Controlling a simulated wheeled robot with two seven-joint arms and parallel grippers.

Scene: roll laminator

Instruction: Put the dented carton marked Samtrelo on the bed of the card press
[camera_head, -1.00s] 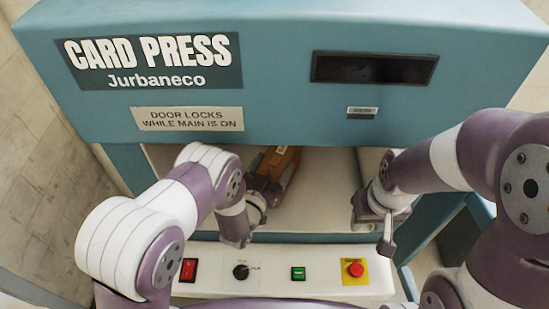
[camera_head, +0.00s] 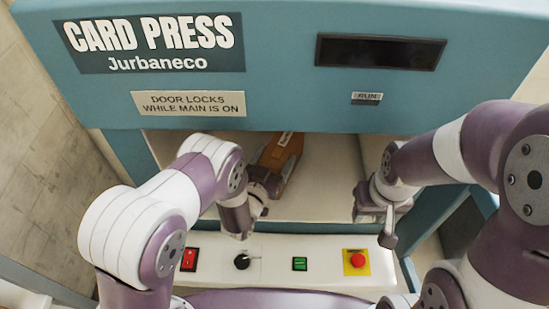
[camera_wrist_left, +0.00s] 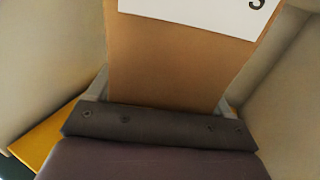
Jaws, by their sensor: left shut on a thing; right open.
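The brown carton (camera_head: 279,157) is inside the opening of the card press (camera_head: 270,65), tilted at an angle over the pale bed (camera_head: 322,180). My left gripper (camera_head: 262,188) is shut on its near end. In the left wrist view the carton (camera_wrist_left: 175,60) fills the space between the two fingers (camera_wrist_left: 160,98), with part of a white label showing at the top. The carton's name and dent cannot be made out. Whether its underside touches the bed is hidden. My right gripper (camera_head: 385,215) is open and empty, in front of the right side of the opening.
A panel below the opening carries a red switch (camera_head: 189,259), a black knob (camera_head: 242,261), a green button (camera_head: 300,264) and a red stop button on yellow (camera_head: 357,260). The press's upper housing overhangs the bed. The bed's right part is clear.

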